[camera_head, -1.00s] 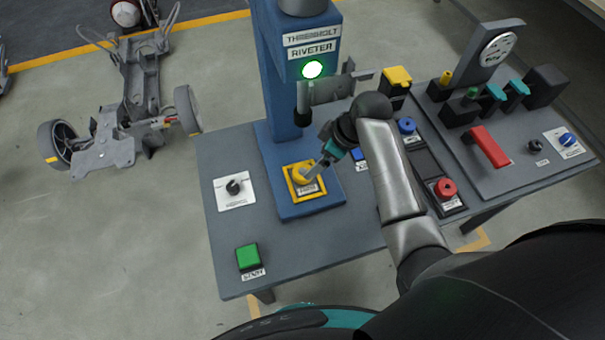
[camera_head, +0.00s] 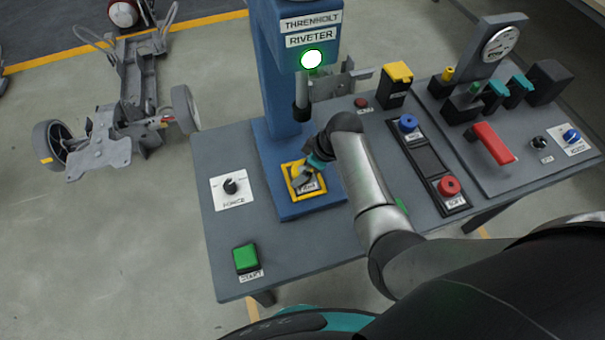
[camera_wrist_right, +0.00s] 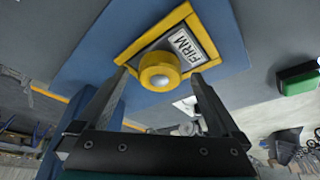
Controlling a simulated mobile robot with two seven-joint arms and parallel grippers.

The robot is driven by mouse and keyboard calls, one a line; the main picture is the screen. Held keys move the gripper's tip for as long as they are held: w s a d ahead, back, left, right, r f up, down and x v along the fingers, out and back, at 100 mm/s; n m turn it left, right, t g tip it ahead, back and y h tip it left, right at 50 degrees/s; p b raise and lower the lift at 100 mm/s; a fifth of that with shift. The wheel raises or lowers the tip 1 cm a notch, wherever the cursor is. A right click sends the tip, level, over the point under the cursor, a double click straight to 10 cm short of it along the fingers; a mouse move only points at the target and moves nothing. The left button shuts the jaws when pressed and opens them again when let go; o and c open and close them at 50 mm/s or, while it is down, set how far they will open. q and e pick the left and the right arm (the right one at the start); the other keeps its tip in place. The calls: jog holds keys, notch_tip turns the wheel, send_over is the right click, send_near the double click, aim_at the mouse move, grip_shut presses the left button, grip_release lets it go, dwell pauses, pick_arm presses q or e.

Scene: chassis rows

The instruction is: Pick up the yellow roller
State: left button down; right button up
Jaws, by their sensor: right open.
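The yellow roller (camera_head: 296,170) sits on the yellow-framed plate marked FIRM (camera_head: 309,187) on the riveter's blue base. It is a short round piece with a grey face in the right wrist view (camera_wrist_right: 158,72). My right gripper (camera_head: 306,177) is open around it. In the right wrist view its two fingers (camera_wrist_right: 161,84) stand on either side of the roller, with gaps showing. In the head view the gripper partly hides the roller. My left gripper is in neither view.
The blue riveter column (camera_head: 271,75) rises just behind the plate. A dial (camera_head: 230,186) and a green START button (camera_head: 246,258) are at left. A red lever (camera_head: 492,143) and a red button (camera_head: 448,187) are at right. The bench front is mostly clear.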

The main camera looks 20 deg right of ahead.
jog(key=shift+c, duration=0.2)
grip_shut()
dwell(0.6)
